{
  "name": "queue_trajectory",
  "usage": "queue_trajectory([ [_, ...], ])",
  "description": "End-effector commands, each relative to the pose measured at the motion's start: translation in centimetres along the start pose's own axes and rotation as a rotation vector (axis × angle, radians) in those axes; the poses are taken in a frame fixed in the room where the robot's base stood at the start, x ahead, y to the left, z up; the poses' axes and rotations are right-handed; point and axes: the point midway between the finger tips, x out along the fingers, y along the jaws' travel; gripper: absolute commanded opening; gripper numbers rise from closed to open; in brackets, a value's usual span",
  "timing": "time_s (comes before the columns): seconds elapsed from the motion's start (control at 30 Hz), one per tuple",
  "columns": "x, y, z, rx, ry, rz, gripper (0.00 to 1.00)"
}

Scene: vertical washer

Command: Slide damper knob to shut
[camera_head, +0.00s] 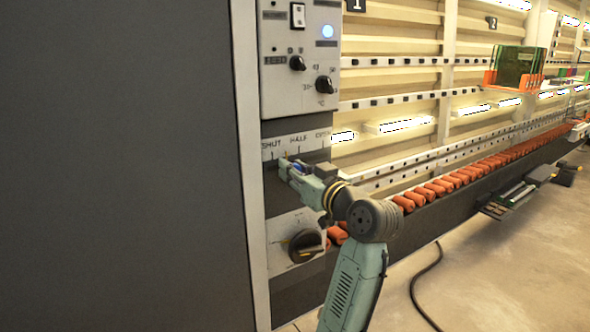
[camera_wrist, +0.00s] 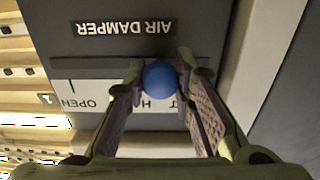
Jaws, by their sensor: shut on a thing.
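The damper knob is a blue ball; in the wrist view the knob (camera_wrist: 160,80) sits between both fingertips. My gripper (camera_wrist: 161,84) is shut on it, with a finger on each side. In the head view my gripper (camera_head: 287,170) reaches the panel just below the SHUT / HALF / OPEN label (camera_head: 297,143). There the knob is mostly hidden by the fingers. In the wrist view, which is upside down, the knob stands near the gap between the HALF and SHUT words, partly covering the label strip (camera_wrist: 90,100). The AIR DAMPER plate (camera_wrist: 125,27) shows beyond it.
A control box (camera_head: 299,60) with a switch, black knobs and a lit blue light is above the label. A rotary knob (camera_head: 305,245) is below my gripper. A large dark panel (camera_head: 120,170) fills the left. Orange rollers (camera_head: 470,175) run off to the right.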

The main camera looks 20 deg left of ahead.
Motion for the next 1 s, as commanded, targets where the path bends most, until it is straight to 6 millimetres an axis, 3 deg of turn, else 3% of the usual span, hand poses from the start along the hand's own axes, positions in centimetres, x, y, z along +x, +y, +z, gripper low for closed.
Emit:
queue_trajectory([
  [0.5,0.0,-0.1,0.0,-0.001,0.0,0.0,0.0],
  [0.8,0.0,-3.9,0.1,-0.003,0.0,-0.002,0.0],
  [1.0,0.0,-4.2,0.0,-0.002,0.0,-0.005,0.0],
])
